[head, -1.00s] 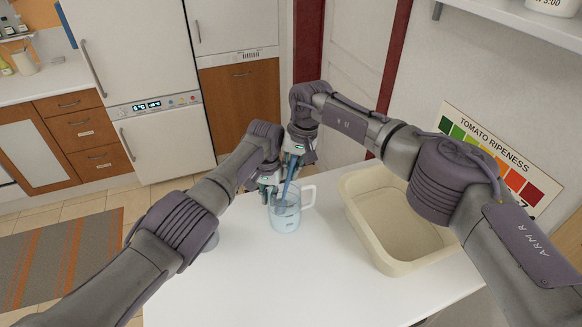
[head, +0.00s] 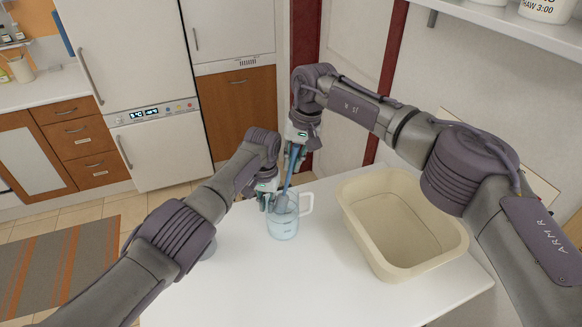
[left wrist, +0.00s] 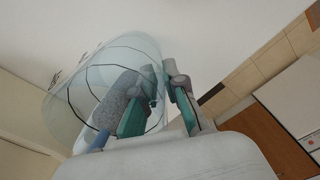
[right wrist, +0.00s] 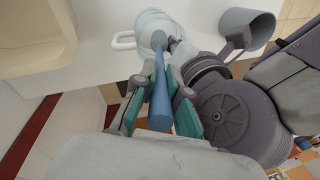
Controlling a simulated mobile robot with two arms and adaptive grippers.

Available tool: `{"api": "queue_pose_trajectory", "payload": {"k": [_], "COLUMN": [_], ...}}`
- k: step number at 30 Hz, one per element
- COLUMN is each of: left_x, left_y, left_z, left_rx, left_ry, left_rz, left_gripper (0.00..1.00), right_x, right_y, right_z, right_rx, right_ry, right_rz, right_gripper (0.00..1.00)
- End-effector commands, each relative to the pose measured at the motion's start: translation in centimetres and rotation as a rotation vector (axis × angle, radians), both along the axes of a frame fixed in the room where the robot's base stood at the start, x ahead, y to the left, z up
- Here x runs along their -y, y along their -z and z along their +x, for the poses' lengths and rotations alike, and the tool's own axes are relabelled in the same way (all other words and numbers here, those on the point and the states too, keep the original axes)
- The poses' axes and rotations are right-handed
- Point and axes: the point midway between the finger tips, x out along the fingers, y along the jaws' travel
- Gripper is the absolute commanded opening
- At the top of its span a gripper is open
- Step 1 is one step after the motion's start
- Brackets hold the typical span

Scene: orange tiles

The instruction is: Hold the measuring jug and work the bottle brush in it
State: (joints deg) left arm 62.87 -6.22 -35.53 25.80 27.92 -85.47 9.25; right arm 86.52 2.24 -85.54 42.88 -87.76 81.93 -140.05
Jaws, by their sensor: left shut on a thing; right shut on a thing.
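The clear, bluish measuring jug (head: 284,226) stands on the white table, its handle to the right in the head view. My left gripper (head: 267,196) is shut on the jug's wall at the rim. In the left wrist view, its fingers (left wrist: 165,100) straddle the wall of the jug (left wrist: 65,110). My right gripper (head: 294,158) is above the jug, shut on the blue handle of the bottle brush (head: 289,175). The brush slants down, with its grey bristle head (left wrist: 116,98) inside the jug. The right wrist view shows the blue handle (right wrist: 160,100) between the fingers.
A cream tub (head: 362,232) stands on the table right of the jug. A grey mug-like vessel (right wrist: 247,25) is on the table, mostly hidden by my left arm in the head view. The white table (head: 300,290) is clear in front of the jug.

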Motion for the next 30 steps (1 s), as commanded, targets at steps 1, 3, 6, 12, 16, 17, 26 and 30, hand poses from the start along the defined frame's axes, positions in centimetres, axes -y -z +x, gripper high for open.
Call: {"api": "queue_pose_trajectory", "payload": {"k": [1, 3, 6, 12, 16, 17, 26, 30], "left_x": [-0.1, -0.1, -0.1, -0.1, -0.1, -0.1, -0.1, -0.1], "left_y": [0.0, 0.0, 0.0, 0.0, 0.0, 0.0, 0.0, 0.0], "left_z": [0.0, 0.0, 0.0, 0.0, 0.0, 0.0, 0.0, 0.0], "left_rx": [0.0, 0.0, 0.0, 0.0, 0.0, 0.0, 0.0, 0.0], "left_ry": [0.0, 0.0, -0.001, -0.001, -0.001, -0.001, -0.001, -0.001], "left_rz": [0.001, 0.001, 0.002, 0.002, 0.002, 0.002, 0.002, 0.002], "left_gripper": [0.0, 0.0, 0.0, 0.0, 0.0, 0.0, 0.0, 0.0], "right_x": [0.1, 0.2, 0.4, 0.7, 0.9, 0.9, 1.3, 1.6], "right_y": [-0.5, -1.0, -1.8, -3.4, -4.4, -4.7, -7.0, -8.1], "right_z": [0.0, 0.0, 0.0, 0.0, 0.0, 0.0, -0.1, -0.1], "right_rx": [0.002, 0.002, 0.001, 0.002, 0.002, 0.003, 0.002, 0.001], "right_ry": [0.0, 0.0, 0.0, 0.0, 0.0, 0.001, 0.0, 0.0], "right_rz": [0.001, 0.002, 0.001, 0.0, 0.0, 0.0, 0.001, 0.0], "right_gripper": [0.0, 0.0, 0.0, 0.0, 0.0, 0.0, 0.0, 0.0]}}
